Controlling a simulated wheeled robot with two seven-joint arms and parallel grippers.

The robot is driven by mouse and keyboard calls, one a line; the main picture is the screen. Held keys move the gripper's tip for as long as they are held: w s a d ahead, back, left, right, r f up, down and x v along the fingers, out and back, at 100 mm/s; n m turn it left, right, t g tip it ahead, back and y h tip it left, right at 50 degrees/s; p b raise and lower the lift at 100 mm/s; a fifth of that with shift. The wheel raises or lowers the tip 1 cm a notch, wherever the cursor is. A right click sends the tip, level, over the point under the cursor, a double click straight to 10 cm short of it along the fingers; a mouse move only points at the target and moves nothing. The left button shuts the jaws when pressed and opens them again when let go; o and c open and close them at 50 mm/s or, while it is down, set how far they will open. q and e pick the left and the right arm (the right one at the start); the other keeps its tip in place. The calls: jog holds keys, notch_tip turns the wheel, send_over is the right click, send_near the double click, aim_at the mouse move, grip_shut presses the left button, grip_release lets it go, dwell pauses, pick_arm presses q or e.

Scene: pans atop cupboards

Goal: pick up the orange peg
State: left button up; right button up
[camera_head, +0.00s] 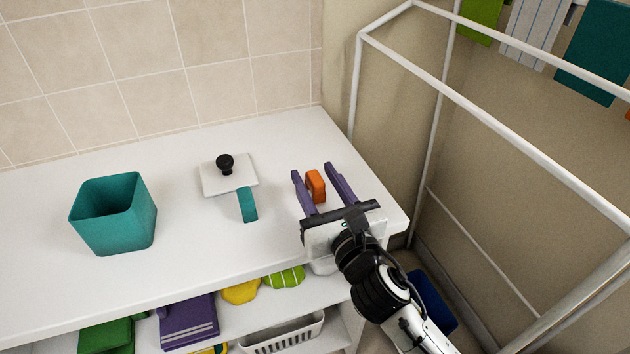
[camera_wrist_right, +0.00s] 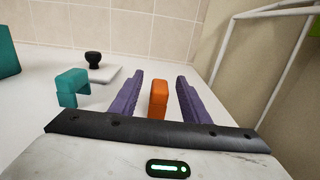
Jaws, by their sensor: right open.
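The orange peg (camera_head: 316,186) stands on the white counter near its right end. My right gripper (camera_head: 324,172) is open, with its two purple fingers on either side of the peg. In the right wrist view the orange peg (camera_wrist_right: 158,98) sits between the purple fingers (camera_wrist_right: 159,92), with a gap visible on both sides. Its lower part is hidden behind the gripper's black front bar. My left gripper is not in view.
A teal arch-shaped peg (camera_head: 248,205) and a white lid with a black knob (camera_head: 226,180) lie left of the gripper. A teal square bin (camera_head: 115,214) stands farther left. A white rack frame (camera_head: 480,113) rises at right.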

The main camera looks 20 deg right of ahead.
aim_at(315, 177)
jog(key=shift+w, duration=0.35)
grip_shut()
jog(key=shift+r, duration=0.15)
pick_arm(q)
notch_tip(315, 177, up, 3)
jog(key=p, duration=0.3)
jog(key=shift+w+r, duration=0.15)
pick_arm(e)
notch_tip(315, 177, up, 10)
jog(key=shift+f, duration=0.15)
